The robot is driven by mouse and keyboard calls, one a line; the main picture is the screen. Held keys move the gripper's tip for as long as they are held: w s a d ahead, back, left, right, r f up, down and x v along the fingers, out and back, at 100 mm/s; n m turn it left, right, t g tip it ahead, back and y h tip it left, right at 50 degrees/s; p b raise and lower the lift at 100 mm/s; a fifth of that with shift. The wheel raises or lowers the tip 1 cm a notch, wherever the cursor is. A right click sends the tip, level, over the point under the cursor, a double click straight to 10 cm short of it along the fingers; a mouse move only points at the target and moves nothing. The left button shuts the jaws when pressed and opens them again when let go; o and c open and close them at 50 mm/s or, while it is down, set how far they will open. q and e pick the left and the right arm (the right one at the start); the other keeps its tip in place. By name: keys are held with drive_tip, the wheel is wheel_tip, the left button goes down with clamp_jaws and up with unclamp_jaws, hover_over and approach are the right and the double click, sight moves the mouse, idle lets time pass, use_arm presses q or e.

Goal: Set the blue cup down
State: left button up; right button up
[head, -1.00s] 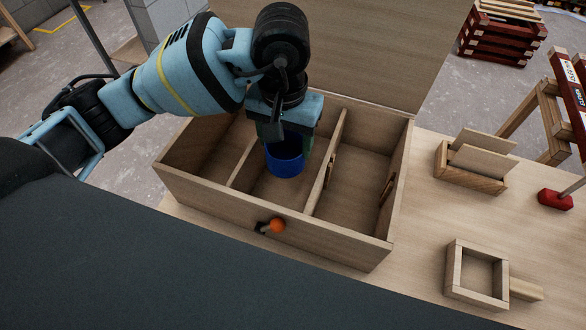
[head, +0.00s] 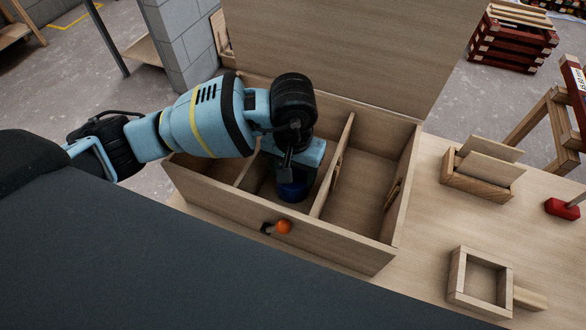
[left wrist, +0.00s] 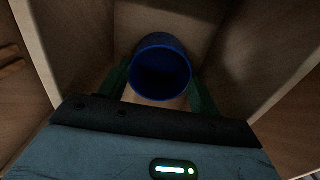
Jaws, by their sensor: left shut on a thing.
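The blue cup (head: 293,190) is inside the middle compartment of the open wooden box (head: 237,207). My left gripper (head: 292,180) reaches down into that compartment and is shut on the cup. In the left wrist view the cup (left wrist: 160,68) stands between the two green fingers (left wrist: 160,88), with its dark open mouth toward the camera. I cannot tell whether the cup's base touches the compartment floor. My right gripper is not in view.
Dividers (head: 335,168) stand on both sides of the cup's compartment. The raised lid (head: 335,50) is behind the box. An orange knob (head: 283,227) is on the box's front. A wooden holder (head: 477,185) and a square wooden frame (head: 482,282) lie to the right.

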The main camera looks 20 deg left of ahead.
sight(293, 187)
use_arm(q)
drive_tip(key=shift+f, duration=0.2)
drive_tip(key=o, duration=1)
drive_tip(key=shift+r, duration=0.15)
wheel_tip(293, 187, up, 12)
drive_tip(key=shift+r, duration=0.1)
